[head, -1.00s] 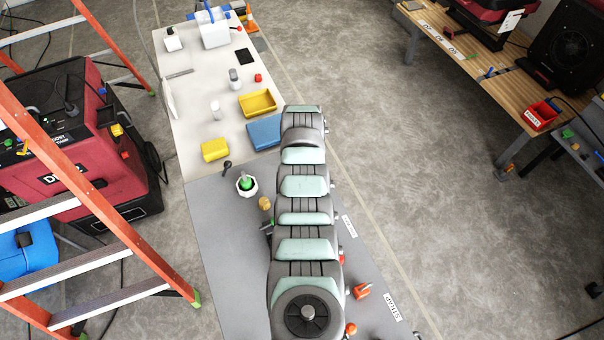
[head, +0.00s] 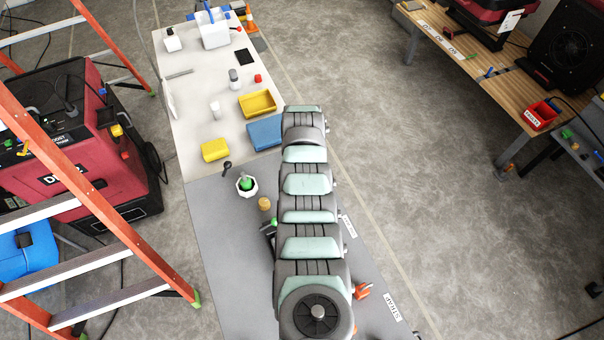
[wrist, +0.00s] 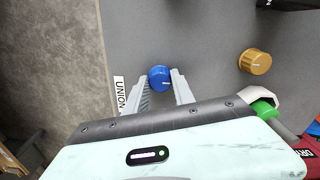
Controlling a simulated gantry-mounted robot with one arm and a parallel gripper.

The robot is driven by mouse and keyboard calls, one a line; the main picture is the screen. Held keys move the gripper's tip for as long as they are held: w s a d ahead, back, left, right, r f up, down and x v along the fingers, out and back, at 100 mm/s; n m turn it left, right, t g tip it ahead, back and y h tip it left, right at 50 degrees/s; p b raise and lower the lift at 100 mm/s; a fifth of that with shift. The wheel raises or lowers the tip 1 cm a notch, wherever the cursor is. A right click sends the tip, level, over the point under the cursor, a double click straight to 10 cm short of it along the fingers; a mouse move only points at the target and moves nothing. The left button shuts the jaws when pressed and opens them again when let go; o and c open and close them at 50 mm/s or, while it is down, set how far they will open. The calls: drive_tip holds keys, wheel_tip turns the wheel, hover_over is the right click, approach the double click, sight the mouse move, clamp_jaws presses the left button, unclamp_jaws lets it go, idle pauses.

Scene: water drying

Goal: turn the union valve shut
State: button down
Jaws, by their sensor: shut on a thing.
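The union valve is a round blue knob (wrist: 160,77) with a white mark on its top, in the wrist view. It stands on the grey bench top beside a white "UNION" label (wrist: 119,94). My gripper (wrist: 162,84) has one finger on each side of the knob and is shut on it. In the head view my arm covers the knob and my gripper.
A tan knob (wrist: 255,62) stands to the right in the wrist view. A green knob in a white holder (head: 246,184) is on the bench, with yellow (head: 258,103) and blue (head: 265,132) trays farther back. An orange ladder (head: 90,210) stands left.

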drive_tip(key=c, duration=1.1)
unclamp_jaws()
drive_tip(key=shift+o, duration=0.2)
drive_tip(key=shift+r, duration=0.1)
wheel_tip(320, 180, up, 11)
drive_tip(key=shift+f, duration=0.2)
